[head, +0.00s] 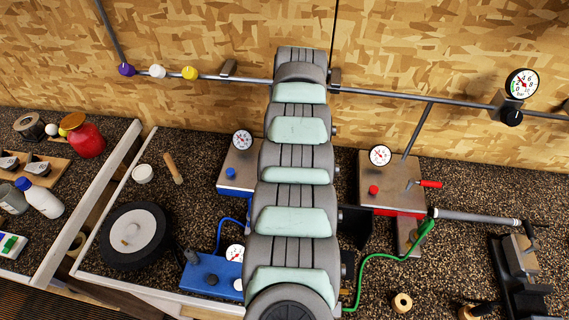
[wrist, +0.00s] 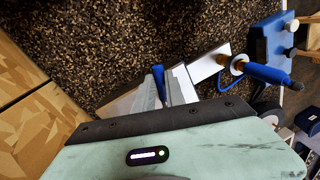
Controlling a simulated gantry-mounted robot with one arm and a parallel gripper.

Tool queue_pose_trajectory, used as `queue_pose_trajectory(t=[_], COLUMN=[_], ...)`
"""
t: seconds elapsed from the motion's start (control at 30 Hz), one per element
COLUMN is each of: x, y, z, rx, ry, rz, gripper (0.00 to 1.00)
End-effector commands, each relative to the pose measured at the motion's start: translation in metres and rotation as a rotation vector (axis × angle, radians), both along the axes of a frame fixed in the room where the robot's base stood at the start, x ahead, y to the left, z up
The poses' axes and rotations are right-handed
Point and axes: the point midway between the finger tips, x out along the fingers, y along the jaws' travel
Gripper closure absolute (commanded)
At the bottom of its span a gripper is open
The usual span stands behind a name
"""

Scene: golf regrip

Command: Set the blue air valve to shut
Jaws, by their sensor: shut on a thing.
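In the wrist view the blue air valve shows as a short blue lever (wrist: 158,80) between the fingertips of my gripper (wrist: 167,84). The fingers are shut on the lever. The valve's body and the lever's exact angle are largely hidden by the fingers. In the head view my arm hides my gripper and the blue lever. The grey station box with a blue button (head: 230,172) shows just left of my arm, with a round gauge (head: 242,140) at its back.
A matching station with a red lever (head: 428,184) stands to the right, with a green hose (head: 385,256). A blue box (head: 213,275) with a gauge and blue hose sits front left. A blue cylindrical fitting (wrist: 268,73) is right of my fingers. A pipe (head: 420,98) crosses the wall.

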Motion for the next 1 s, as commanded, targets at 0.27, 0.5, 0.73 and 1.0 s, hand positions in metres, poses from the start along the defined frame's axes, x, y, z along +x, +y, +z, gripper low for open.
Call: queue_pose_trajectory(t=[0.27, 0.5, 0.73, 1.0], x=[-0.0005, -0.0004, -0.0003, 0.0001], y=[-0.0003, -0.0003, -0.0005, -0.0007], z=[0.0013, 0.0012, 0.0006, 0.0026], rx=[0.000, 0.000, 0.000, 0.000], ry=[0.002, 0.001, 0.001, 0.000], rz=[0.002, 0.002, 0.001, 0.000], gripper=[1.00, 0.77, 0.63, 0.63])
